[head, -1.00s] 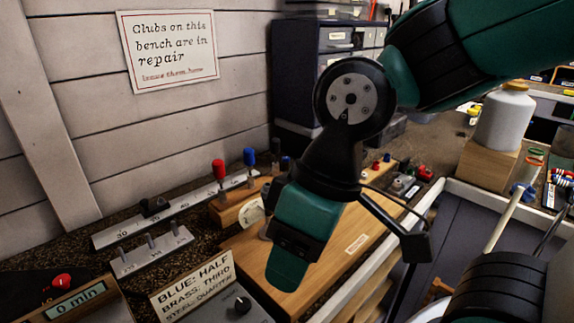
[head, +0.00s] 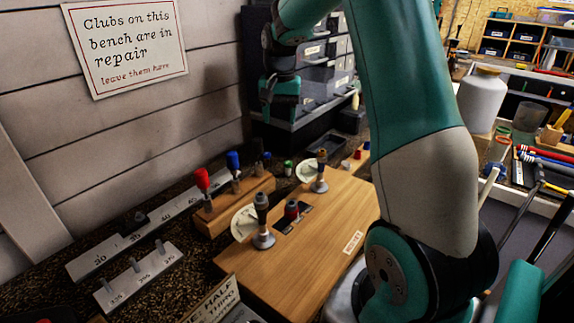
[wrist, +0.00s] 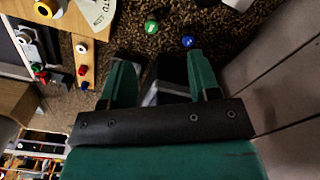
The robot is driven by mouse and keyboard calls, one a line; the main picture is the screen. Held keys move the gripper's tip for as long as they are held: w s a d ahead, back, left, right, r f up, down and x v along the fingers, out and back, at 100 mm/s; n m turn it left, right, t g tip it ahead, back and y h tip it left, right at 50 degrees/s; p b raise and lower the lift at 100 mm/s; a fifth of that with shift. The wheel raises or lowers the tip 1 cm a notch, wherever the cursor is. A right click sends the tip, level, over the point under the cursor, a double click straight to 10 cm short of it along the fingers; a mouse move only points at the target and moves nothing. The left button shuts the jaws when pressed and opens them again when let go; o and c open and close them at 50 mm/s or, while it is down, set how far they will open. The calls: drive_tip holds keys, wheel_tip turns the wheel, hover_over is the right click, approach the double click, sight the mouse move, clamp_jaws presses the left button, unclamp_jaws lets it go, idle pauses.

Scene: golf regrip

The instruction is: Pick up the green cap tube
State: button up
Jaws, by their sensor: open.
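The green cap tube (head: 288,168) stands on the dark speckled bench top behind the wooden board. In the wrist view its green cap (wrist: 151,27) is seen from above, beyond my fingertips and between their lines. My gripper (head: 281,112) is at the back of the bench, in front of the dark drawer cabinet, pointing down. In the wrist view my gripper (wrist: 161,60) has its two green fingers wide apart with nothing between them. The tube is apart from both fingers.
A blue-capped tube (wrist: 188,41) stands close beside the green one. A wooden rack (head: 235,205) with red and blue capped pieces is to the left. The wooden board (head: 300,260) carries dials and posts. A dark tray (head: 325,148) and drawer cabinet (head: 345,70) are behind.

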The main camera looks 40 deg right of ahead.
sight(288, 162)
drive_tip(key=shift+m, duration=0.7)
drive_tip(key=d+f+p, duration=0.1)
drive_tip(key=f, duration=0.3)
drive_tip(key=d+f+p, duration=0.1)
drive_tip(key=f, duration=0.3)
drive_tip(key=d+f, duration=0.1)
drive_tip(key=f, duration=0.3)
drive_tip(key=shift+w+d+f+p, duration=0.1)
drive_tip(key=shift+d+f+p, duration=0.1)
drive_tip(key=shift+p, duration=0.2)
drive_tip(key=shift+w+d+f+p, duration=0.1)
drive_tip(key=shift+f+p, duration=0.5)
drive_tip(key=shift+f, duration=0.85)
drive_tip(key=shift+w+d+f+p, duration=0.1)
drive_tip(key=shift+f+p, duration=0.5)
drive_tip(key=shift+f, duration=0.8)
drive_tip(key=c, duration=1)
